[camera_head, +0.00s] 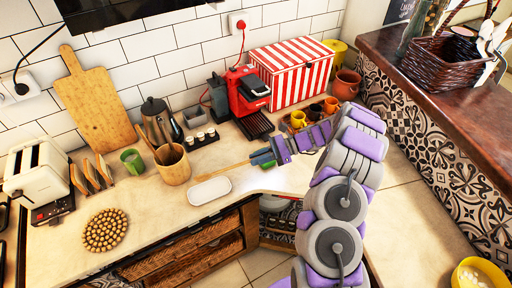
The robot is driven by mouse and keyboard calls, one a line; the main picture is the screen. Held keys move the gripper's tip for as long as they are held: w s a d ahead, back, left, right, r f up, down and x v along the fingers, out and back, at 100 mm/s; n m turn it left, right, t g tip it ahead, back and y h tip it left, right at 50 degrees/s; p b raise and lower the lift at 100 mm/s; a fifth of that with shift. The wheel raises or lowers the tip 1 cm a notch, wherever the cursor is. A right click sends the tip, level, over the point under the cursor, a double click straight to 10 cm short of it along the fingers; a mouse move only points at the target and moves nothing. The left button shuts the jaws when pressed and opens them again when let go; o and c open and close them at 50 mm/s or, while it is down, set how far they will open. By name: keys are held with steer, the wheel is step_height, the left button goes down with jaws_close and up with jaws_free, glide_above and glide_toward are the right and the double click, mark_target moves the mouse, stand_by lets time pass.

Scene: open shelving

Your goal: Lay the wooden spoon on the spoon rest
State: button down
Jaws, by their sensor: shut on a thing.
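My gripper (263,157) reaches in from the right, low over the counter near its front edge. It is shut on the wooden spoon (224,171), a thin light-brown stick pointing left from the fingers. The part of the spoon inside the fingers is hidden. The spoon rest (208,191) is a white oval dish on the counter, left of my gripper. The free end of the spoon appears over or just behind the dish's far edge; I cannot tell whether they touch.
A wooden utensil crock (173,166) stands behind and left of the dish. A red coffee machine (246,92), a striped box (292,70) and several cups (315,112) are at the back. A round beaded trivet (105,230) lies front left. Bare counter lies between trivet and dish.

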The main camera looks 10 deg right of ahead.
steer(key=shift+w+d+r, duration=0.15)
steer(key=shift+w+d, duration=0.05)
steer(key=shift+w, duration=0.05)
steer(key=shift+a, duration=0.55)
step_height(320, 180, down, 8)
steer(key=b, duration=0.3)
steer(key=shift+d+r+b, duration=0.15)
steer(key=shift+r+b, duration=0.05)
steer(key=shift+b, duration=0.1)
steer(key=shift+a+f, duration=0.35)
steer(key=shift+a, duration=0.05)
steer(key=shift+d, duration=0.15)
